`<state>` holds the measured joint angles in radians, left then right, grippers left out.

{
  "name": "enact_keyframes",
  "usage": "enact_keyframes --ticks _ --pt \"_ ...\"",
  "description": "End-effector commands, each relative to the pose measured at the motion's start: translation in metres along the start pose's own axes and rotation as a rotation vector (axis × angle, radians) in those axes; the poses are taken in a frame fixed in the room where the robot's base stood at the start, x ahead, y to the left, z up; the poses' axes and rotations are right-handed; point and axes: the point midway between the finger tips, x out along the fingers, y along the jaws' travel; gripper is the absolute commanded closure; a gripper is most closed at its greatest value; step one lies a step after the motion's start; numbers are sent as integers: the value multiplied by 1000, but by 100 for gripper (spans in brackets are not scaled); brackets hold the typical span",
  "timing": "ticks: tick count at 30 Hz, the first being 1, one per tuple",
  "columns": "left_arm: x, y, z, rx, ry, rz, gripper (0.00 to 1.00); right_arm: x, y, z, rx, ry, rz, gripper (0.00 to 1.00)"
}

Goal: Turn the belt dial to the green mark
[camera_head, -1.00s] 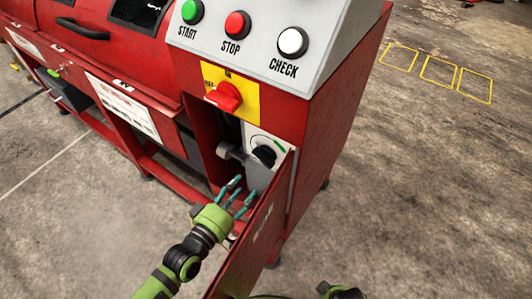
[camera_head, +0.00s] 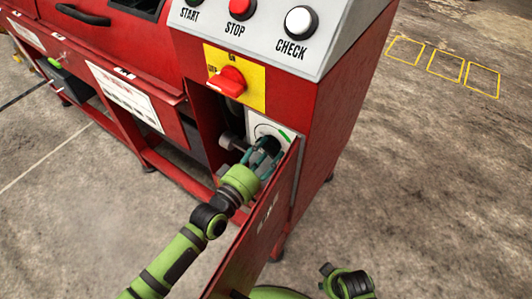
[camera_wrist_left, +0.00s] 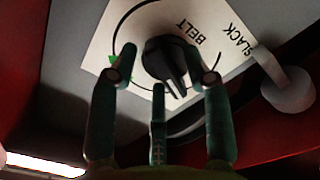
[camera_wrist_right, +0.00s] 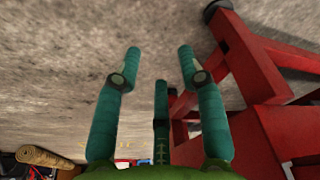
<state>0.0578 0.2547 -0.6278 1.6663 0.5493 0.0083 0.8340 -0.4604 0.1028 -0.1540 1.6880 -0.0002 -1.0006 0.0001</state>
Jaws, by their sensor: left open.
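The belt dial is a black knob (camera_wrist_left: 165,62) on a white plate (camera_wrist_left: 110,30) marked BELT, seen upside down in the left wrist view. Its pointer aims down and slightly right there, away from the green mark (camera_wrist_left: 116,60) at the left. My left gripper (camera_wrist_left: 160,55) is open, with fingers on both sides of the knob; I cannot tell if they touch it. In the head view the left gripper (camera_head: 268,150) reaches into the open compartment and partly hides the dial. My right gripper (camera_wrist_right: 160,52) is open and empty above the floor.
A grey lever (camera_wrist_left: 290,90) by the word SLACK is close beside the dial. The open red door (camera_head: 258,235) stands right of my left arm. Above are a red switch on a yellow plate (camera_head: 256,95) and the white CHECK button (camera_head: 300,21).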

Motion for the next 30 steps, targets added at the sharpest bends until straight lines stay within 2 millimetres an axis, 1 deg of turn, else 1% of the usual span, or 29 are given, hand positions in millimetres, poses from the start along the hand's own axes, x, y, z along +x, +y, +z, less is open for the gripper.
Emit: enact_keyframes --ticks 1,2,3,4,12,17,20,23,27,30 --pt "0 0 0 0 0 0 63 0 0 0 0 0 0 60" --pt "0 0 0 0 0 0 75 0 0 0 0 0 0 60" --pt "0 0 0 0 0 0 91 0 0 0 0 0 0 60" --pt "0 0 0 0 0 0 100 0 0 0 0 0 0 60" --pt "0 0 0 5 0 0 100 0 0 0 0 2 0 60" --pt "0 0 0 41 0 0 100 0 0 0 0 5 0 60" --pt "0 0 0 84 0 0 100 3 0 6 -1 -6 0 60" --pt "0 0 0 148 -1 0 100 12 -1 12 -3 -13 -2 60" --pt "0 0 0 263 -1 -1 100 19 -1 21 -4 -21 -3 60" --pt "0 -1 0 357 0 0 100 22 0 18 -7 -1 0 60"
